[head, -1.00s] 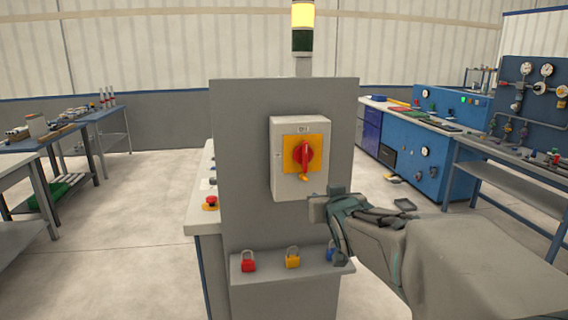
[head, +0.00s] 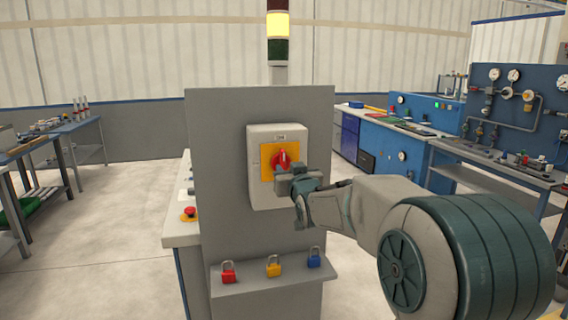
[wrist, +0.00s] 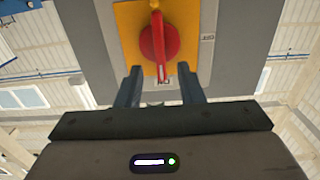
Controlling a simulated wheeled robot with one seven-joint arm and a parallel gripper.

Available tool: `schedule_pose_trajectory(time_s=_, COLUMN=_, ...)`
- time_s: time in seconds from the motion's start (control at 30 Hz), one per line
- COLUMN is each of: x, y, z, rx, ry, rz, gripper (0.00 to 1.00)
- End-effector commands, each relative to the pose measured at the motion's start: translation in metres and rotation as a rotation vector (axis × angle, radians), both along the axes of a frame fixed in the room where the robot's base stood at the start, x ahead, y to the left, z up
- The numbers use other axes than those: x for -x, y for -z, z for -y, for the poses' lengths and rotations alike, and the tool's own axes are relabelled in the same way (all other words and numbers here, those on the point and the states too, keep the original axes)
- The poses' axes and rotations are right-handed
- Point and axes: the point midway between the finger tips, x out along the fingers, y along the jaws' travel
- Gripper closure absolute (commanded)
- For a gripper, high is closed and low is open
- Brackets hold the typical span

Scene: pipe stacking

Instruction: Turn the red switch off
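The red rotary switch (head: 282,158) sits on a yellow plate (head: 266,173) on a light grey box (head: 254,192), fixed to a grey panel. In the wrist view the red switch (wrist: 158,42) has its handle in line with the gripper's axis, between and just beyond the fingertips. In the head view my gripper (head: 283,183) is in front of the switch and hides its lower part. In the wrist view my gripper (wrist: 160,72) is open, with a finger on each side and a gap between. I cannot tell whether either finger touches the handle.
Red (head: 228,272), yellow (head: 273,266) and blue (head: 314,258) padlocks stand on a shelf below the box. A red button (head: 189,214) is on the panel's left side. A stack light (head: 278,24) glows yellow above. Floor on the left is clear.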

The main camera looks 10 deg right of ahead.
Motion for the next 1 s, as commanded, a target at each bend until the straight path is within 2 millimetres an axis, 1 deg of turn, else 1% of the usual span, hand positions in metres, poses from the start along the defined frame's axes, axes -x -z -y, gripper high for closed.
schedule_pose_trajectory(time_s=0.03, x=-0.009, y=-0.001, z=-0.001, rx=-0.003, ry=-0.002, rz=-0.001, gripper=0.66)
schedule_pose_trajectory(time_s=0.1, x=-0.019, y=-0.001, z=-0.002, rx=-0.003, ry=-0.002, rz=-0.001, gripper=0.66)
schedule_pose_trajectory(time_s=0.3, x=-0.042, y=-0.001, z=-0.003, rx=-0.001, ry=-0.002, rz=-0.001, gripper=0.66)
schedule_pose_trajectory(time_s=0.5, x=-0.052, y=0.0, z=-0.004, rx=-0.001, ry=0.0, rz=-0.001, gripper=0.66)
schedule_pose_trajectory(time_s=0.77, x=-0.053, y=0.0, z=-0.004, rx=0.0, ry=0.0, rz=-0.001, gripper=0.66)
schedule_pose_trajectory(time_s=0.8, x=-0.053, y=0.0, z=-0.004, rx=0.0, ry=0.0, rz=-0.001, gripper=0.69)
schedule_pose_trajectory(time_s=0.87, x=-0.053, y=0.0, z=-0.004, rx=0.0, ry=0.0, rz=-0.001, gripper=0.85)
schedule_pose_trajectory(time_s=0.9, x=-0.053, y=0.0, z=-0.004, rx=0.0, ry=0.0, rz=-0.001, gripper=0.96)
schedule_pose_trajectory(time_s=0.93, x=-0.053, y=0.0, z=-0.004, rx=0.0, ry=0.0, rz=-0.001, gripper=1.0)
schedule_pose_trajectory(time_s=1.0, x=-0.052, y=0.0, z=-0.004, rx=0.0, ry=0.0, rz=-0.001, gripper=1.0)
